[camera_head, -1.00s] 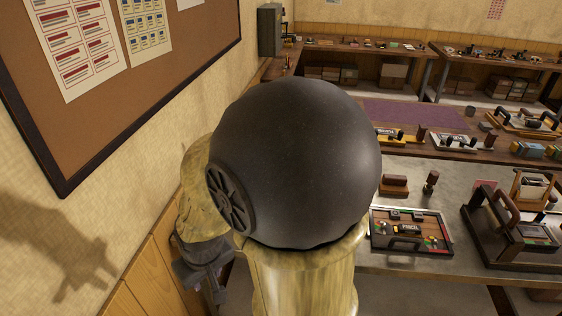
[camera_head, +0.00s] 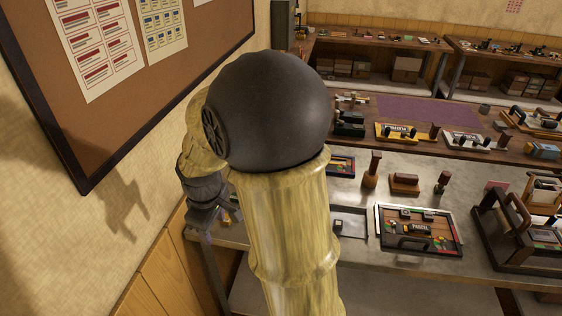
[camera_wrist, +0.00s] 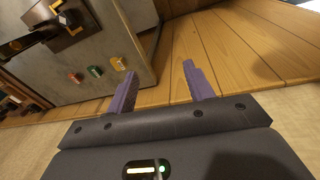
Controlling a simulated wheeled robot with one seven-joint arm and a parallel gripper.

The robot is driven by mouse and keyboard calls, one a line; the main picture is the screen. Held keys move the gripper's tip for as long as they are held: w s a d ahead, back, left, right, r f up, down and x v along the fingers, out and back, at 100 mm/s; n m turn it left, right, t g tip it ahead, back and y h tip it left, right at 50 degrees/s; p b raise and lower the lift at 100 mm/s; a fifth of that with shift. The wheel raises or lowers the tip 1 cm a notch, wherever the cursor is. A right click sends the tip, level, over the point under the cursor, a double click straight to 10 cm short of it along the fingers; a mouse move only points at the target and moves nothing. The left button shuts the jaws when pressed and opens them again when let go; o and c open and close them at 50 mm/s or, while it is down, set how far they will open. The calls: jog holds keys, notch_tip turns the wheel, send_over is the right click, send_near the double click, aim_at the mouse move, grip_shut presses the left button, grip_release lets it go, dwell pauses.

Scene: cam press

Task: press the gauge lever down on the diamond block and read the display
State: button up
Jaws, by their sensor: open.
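My gripper (camera_wrist: 160,84) shows two purple fingers standing apart and empty in the wrist view, over the wood panelling beside a bench. I cannot pick out the diamond block or read a display. A brown-and-black device (camera_wrist: 60,28) lies on the surface at upper left in the wrist view; I cannot tell which it is.
The metal bench (camera_head: 465,265) holds a framed panel (camera_head: 418,232), a grey tray (camera_head: 351,233) and wooden stamps (camera_head: 404,182). The wrist view shows small red (camera_wrist: 75,77), green (camera_wrist: 95,71) and orange (camera_wrist: 119,64) pieces. A corkboard wall (camera_head: 95,130) is close on the left.

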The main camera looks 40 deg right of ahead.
jog(key=w+d+r+n+g+p, duration=0.1)
jog(key=w+d+r+n+p, duration=0.25)
jog(key=w+d+n, duration=0.25)
jog(key=w+d+r+n+g+p, duration=0.1)
jog(key=w+d+r+n+p, duration=0.1)
jog(key=w+d+r+n, duration=0.35)
jog(key=w+d+r+n+p, duration=0.1)
jog(key=d+n, duration=0.2)
jog(key=d, duration=0.5)
jog(key=w+d+r+n+g+p, duration=0.1)
jog(key=d+n, duration=0.3)
jog(key=d, duration=0.4)
jog(key=shift+w+d+r+h+p, duration=0.3)
jog(key=shift+w+r+p, duration=0.05)
jog(key=shift+r+p, duration=0.25)
jog(key=shift+f+n, duration=0.15)
jog(key=shift+n, duration=0.1)
jog(key=f+p, duration=0.1)
jog(key=f, duration=0.4)
jog(key=s+d+f+p, duration=0.1)
jog(key=f+p, duration=0.1)
jog(key=f, duration=0.4)
jog(key=s+f+p, duration=0.1)
jog(key=f, duration=0.5)
jog(key=shift+d, duration=0.3)
jog(key=shift+c, duration=0.2)
